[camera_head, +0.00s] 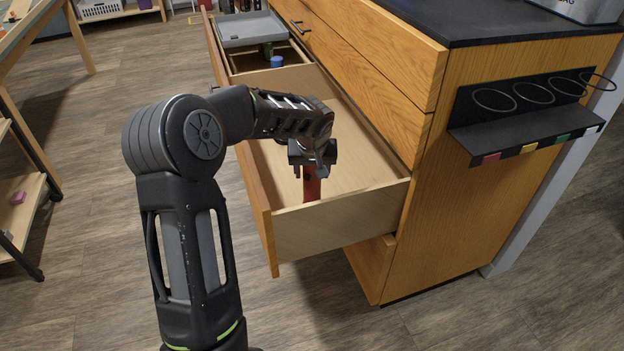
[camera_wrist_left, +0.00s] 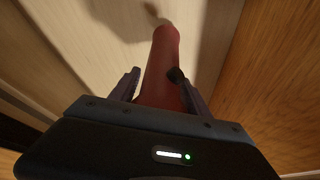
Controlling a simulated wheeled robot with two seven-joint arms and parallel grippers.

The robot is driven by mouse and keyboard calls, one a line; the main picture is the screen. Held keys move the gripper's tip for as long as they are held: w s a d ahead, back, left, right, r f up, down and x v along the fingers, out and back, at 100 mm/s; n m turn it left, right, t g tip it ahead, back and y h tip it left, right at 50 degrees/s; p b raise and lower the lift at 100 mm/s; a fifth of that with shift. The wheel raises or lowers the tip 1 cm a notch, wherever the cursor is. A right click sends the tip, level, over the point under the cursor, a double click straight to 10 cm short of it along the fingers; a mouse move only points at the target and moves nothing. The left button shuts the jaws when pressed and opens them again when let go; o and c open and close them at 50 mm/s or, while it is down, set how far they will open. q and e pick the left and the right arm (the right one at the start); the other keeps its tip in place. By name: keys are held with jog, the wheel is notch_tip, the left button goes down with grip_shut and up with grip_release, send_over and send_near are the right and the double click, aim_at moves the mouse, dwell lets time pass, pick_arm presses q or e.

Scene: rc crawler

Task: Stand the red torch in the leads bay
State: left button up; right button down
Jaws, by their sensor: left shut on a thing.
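The red torch (camera_head: 312,186) is upright or nearly so, in the front part of the open drawer (camera_head: 345,226). My left gripper (camera_head: 312,160) is shut on the torch from above and hides its upper part. The left wrist view shows the red torch (camera_wrist_left: 163,65) between the two fingers of my left gripper (camera_wrist_left: 157,90). I cannot tell whether the torch's lower end touches the drawer floor. A black rack (camera_head: 525,120) with several rings is fixed to the cabinet's side; red, yellow and green tags mark its shelf edge. My right gripper is not in view.
The drawer's far part holds a grey tray (camera_head: 250,30) and a blue-topped item (camera_head: 276,61) in a compartment. The drawer's near part looks otherwise bare. The wooden cabinet (camera_head: 440,190) has a dark top (camera_head: 470,15). A shelf unit (camera_head: 22,195) stands at the left.

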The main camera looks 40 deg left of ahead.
aim_at(312, 179)
pick_arm(q)
jog(key=shift+f, duration=1.35)
jog(key=shift+f+b, duration=0.2)
jog(key=shift+b, duration=0.2)
jog(key=o, duration=1.6)
jog(key=shift+c, duration=0.2)
jog(key=shift+r, duration=0.15)
jog(key=shift+r+p, duration=0.2)
jog(key=shift+p, duration=0.15)
jog(key=p+v, duration=0.1)
jog(key=v, duration=1)
jog(key=shift+s+r+p, duration=0.15)
jog(key=shift+r+p, duration=0.15)
jog(key=shift+r, duration=0.05)
jog(key=shift+d, duration=0.1)
